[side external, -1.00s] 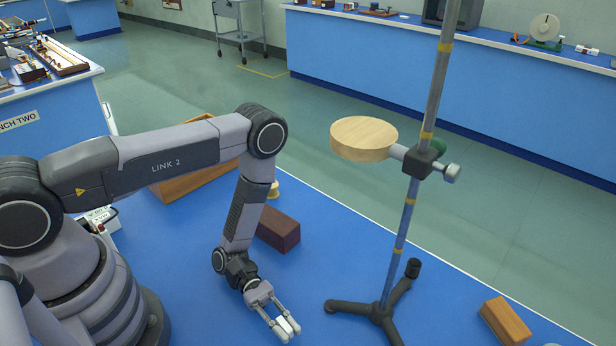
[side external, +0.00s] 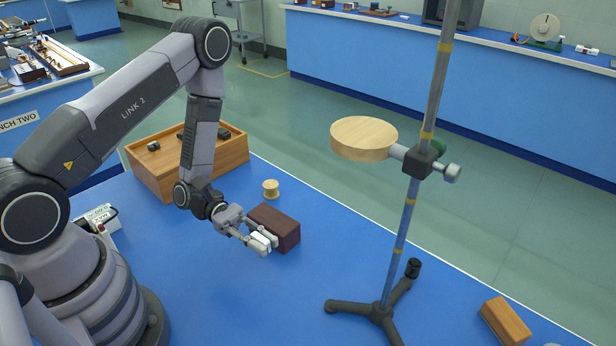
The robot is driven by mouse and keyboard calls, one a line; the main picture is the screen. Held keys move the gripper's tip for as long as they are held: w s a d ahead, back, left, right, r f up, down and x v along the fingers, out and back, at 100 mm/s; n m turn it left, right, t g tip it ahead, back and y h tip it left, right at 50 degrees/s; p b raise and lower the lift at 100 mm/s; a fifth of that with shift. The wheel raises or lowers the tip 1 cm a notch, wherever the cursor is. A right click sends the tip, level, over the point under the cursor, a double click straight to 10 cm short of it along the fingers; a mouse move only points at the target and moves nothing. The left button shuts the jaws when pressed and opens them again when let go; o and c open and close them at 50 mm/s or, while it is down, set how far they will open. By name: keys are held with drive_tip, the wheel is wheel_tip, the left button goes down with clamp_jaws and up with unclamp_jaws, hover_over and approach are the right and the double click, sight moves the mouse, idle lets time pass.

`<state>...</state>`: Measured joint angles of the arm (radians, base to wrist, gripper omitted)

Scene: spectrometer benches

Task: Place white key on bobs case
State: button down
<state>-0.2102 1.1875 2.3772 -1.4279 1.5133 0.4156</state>
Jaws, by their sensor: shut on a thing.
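My gripper (side external: 264,243) is shut on a small white piece, the white key (side external: 260,240), whose body is partly hidden between the fingers. The gripper points down and to the right, above the blue bench top. Its fingertips overlap the front of a dark brown block-like case (side external: 285,225) in the picture; I cannot tell whether they touch it. No label shows which of these two is the bobs case.
A small pale spool (side external: 271,189) stands behind the dark case. A stand (side external: 398,235) with tripod feet holds a round wooden disc (side external: 364,138) above the bench at right. A lighter wooden block (side external: 505,321) lies at front right. Bare blue bench (side external: 300,290) lies in front.

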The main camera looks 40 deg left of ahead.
drive_tip(key=a+r+n+t+y, duration=0.1)
drive_tip(key=a+r+n+t, duration=0.4)
drive_tip(key=a, duration=0.8)
drive_tip(key=m+t, duration=0.1)
hover_over(274, 219)
drive_tip(key=f, duration=0.8)
drive_tip(key=shift+s+f, duration=0.25)
drive_tip(key=shift+s, duration=0.05)
drive_tip(key=shift+w+f, duration=0.15)
drive_tip(key=shift+f, duration=0.05)
drive_tip(key=shift+w+f, duration=0.2)
drive_tip(key=shift+f, duration=1.6)
drive_tip(key=shift+f, duration=0.1)
drive_tip(key=c, duration=1.1)
unclamp_jaws()
